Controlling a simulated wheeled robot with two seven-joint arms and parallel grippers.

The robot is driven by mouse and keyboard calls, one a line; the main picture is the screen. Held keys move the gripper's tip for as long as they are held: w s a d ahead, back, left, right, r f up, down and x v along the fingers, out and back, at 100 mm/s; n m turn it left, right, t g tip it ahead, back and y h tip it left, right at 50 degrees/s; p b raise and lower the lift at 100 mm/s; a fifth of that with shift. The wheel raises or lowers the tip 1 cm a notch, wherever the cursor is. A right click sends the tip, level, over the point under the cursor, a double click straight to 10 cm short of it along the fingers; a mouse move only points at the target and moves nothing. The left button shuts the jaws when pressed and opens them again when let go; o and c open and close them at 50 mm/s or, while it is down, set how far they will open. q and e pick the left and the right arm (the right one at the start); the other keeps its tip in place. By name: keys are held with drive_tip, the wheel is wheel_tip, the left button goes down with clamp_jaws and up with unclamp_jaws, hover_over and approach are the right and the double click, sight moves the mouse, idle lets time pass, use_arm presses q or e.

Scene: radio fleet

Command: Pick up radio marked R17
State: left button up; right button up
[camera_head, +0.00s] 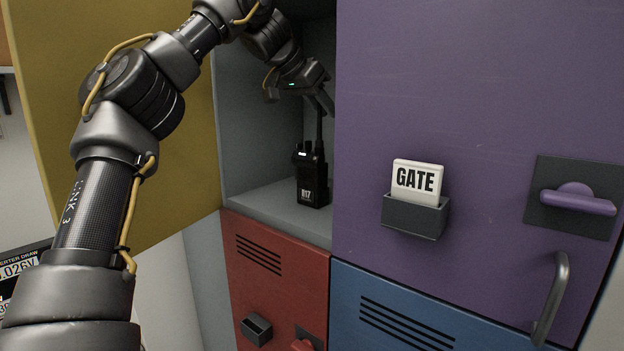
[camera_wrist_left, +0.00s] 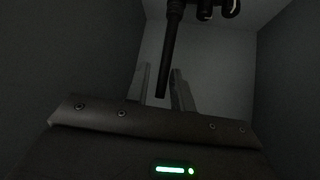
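The black radio (camera_head: 311,180) marked R17 stands upright on the floor of the open grey locker compartment, its antenna pointing up. My left gripper (camera_head: 325,103) reaches into the compartment above the radio body, near the antenna. In the left wrist view, the two fingers (camera_wrist_left: 161,88) are apart, and the antenna (camera_wrist_left: 171,45) appears in the gap between them. Part of the radio's top with its knobs (camera_wrist_left: 207,9) shows at the upper edge there. Whether a finger touches the antenna cannot be told. My right gripper is not in view.
The compartment's side walls (camera_head: 258,130) stand close around my left gripper. An open yellow door (camera_head: 150,200) is at left. A purple door (camera_head: 480,80) with a GATE card (camera_head: 417,178) and a handle (camera_head: 556,298) is at right. Red (camera_head: 270,290) and blue (camera_head: 400,310) doors are below.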

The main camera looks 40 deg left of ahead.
use_arm(q)
clamp_jaws()
drive_tip(key=shift+f, duration=0.1)
idle(1.1)
